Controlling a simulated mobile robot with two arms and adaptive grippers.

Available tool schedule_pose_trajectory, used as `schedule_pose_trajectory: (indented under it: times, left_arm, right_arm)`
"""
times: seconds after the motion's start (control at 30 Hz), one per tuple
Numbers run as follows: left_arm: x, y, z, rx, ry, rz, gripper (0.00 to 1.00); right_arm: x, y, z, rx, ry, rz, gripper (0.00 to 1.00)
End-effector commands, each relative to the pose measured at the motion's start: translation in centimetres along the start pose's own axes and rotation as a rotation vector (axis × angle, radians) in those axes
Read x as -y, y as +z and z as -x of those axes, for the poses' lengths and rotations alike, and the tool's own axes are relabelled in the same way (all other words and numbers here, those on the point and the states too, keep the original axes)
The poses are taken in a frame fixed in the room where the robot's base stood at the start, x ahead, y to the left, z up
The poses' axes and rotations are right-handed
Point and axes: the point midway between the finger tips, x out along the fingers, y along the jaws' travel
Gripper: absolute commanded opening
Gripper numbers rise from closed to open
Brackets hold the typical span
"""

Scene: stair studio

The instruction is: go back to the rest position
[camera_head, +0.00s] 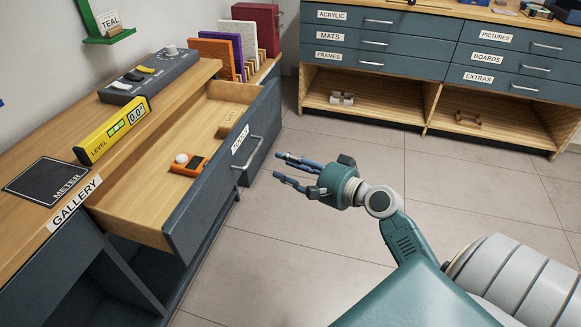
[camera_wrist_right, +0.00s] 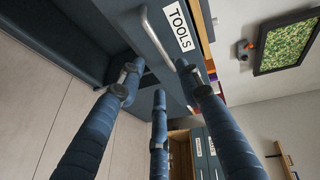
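My right gripper (camera_head: 281,166) is open and empty, held in the air over the floor, to the right of the open drawer. Its fingers are spread apart with nothing between them, also in the wrist view (camera_wrist_right: 158,76). The drawer front (camera_head: 215,175) is labelled TOOLS and has a metal handle (camera_head: 247,153); the gripper is apart from it in the head view. In the wrist view the handle (camera_wrist_right: 165,45) shows beyond the fingertips. My left gripper is not in view.
The open drawer holds an orange device (camera_head: 187,167) with a white knob and a small wooden block (camera_head: 230,122). Drawer cabinets (camera_head: 400,50) stand behind; the floor (camera_head: 300,250) between is clear.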

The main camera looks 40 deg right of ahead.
Motion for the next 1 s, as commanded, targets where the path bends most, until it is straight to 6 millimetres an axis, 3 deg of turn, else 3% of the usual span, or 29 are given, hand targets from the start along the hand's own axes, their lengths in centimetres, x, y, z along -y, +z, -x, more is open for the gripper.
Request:
schedule_pose_trajectory:
  times: [0.2,0.77,0.87,0.97,1.0]
  left_arm:
    - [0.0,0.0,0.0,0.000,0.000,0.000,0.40]
    - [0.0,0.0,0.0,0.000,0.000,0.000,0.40]
    - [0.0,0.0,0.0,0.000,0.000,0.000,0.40]
    - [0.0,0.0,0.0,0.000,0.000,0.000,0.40]
    - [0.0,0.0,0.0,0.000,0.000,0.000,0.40]
  right_arm:
    - [0.1,0.0,1.2,0.001,0.000,0.001,0.35]
    - [-0.5,0.3,1.1,0.004,0.013,0.010,0.35]
    - [-3.3,1.6,0.7,0.022,0.074,0.060,0.35]
    - [-8.5,4.2,0.4,0.066,0.192,0.165,0.35]
    - [-11.1,5.6,0.5,0.093,0.250,0.221,0.35]
